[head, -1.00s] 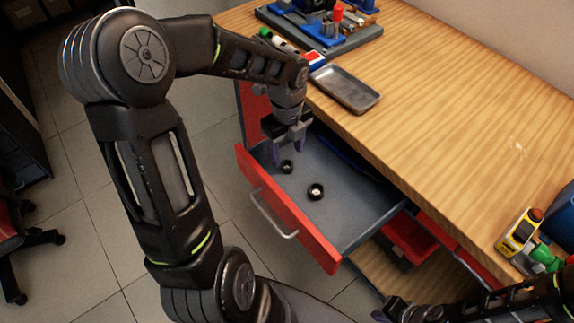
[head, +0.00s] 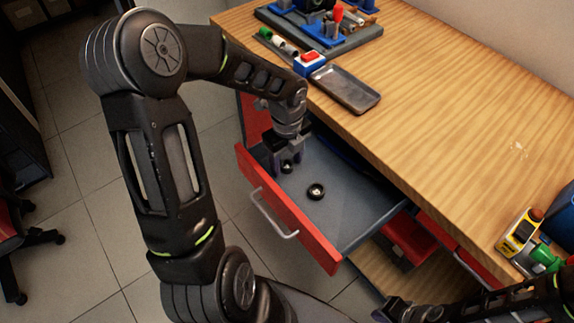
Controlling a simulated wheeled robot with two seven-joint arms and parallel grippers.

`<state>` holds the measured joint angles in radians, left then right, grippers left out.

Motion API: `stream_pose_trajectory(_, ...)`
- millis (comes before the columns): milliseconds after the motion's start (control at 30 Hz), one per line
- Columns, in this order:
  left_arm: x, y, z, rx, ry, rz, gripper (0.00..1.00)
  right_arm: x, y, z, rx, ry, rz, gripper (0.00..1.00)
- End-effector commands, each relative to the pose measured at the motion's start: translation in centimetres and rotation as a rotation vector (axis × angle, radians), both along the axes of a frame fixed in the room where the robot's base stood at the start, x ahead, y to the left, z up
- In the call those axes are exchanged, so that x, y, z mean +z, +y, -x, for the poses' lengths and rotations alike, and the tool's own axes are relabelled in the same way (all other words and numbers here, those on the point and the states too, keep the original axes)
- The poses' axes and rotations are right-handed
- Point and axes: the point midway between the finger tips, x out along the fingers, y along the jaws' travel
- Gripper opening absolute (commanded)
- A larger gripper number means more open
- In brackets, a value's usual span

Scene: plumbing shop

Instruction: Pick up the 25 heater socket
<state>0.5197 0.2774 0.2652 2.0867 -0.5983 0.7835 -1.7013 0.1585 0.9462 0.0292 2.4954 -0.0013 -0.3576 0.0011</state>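Two small dark round sockets lie in the open red-fronted drawer (head: 355,215). One socket (head: 287,168) is at the left end, between or just behind the fingers of my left gripper (head: 286,165). The other socket (head: 316,191) lies to its right, clear of the gripper. No size marking is readable on either, so I cannot tell which is the 25. My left gripper points down into the drawer with its fingers apart; contact with the socket is not clear. My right gripper (head: 385,309) is at the bottom edge, dark and too small to read.
The drawer's front (head: 285,215) with its handle stands out from the wooden workbench (head: 440,100). A grey metal tray (head: 346,88) lies near the bench's edge. The drawer's right part is empty.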

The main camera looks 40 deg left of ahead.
Motion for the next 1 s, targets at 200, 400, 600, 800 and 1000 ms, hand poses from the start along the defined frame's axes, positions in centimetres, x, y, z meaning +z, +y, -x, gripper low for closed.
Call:
stream_pose_trajectory(200, 0.01, 0.0, 0.0, 0.0, 0.0, 0.0, 0.37, 0.0, 0.0, 0.0, 0.0, 0.0, 0.0, 0.0)
stream_pose_trajectory(400, 0.01, 0.0, 0.0, 0.0, 0.0, 0.0, 0.21, 0.0, 0.0, 0.0, 0.0, 0.0, 0.0, 0.0)
stream_pose_trajectory(600, 0.01, 0.0, -0.01, 0.0, 0.0, 0.0, 0.04, 0.0, 0.0, 0.0, 0.0, 0.0, 0.0, 0.0)
stream_pose_trajectory(800, 0.02, 0.0, -0.01, 0.0, 0.0, 0.0, 0.0, 0.0, 0.0, 0.0, 0.0, 0.0, 0.0, 0.0)
stream_pose_trajectory(1000, 0.1, 0.01, -0.01, 0.0, 0.0, 0.0, 0.0, 0.01, 0.01, 0.0, 0.0, 0.0, 0.0, 0.0)
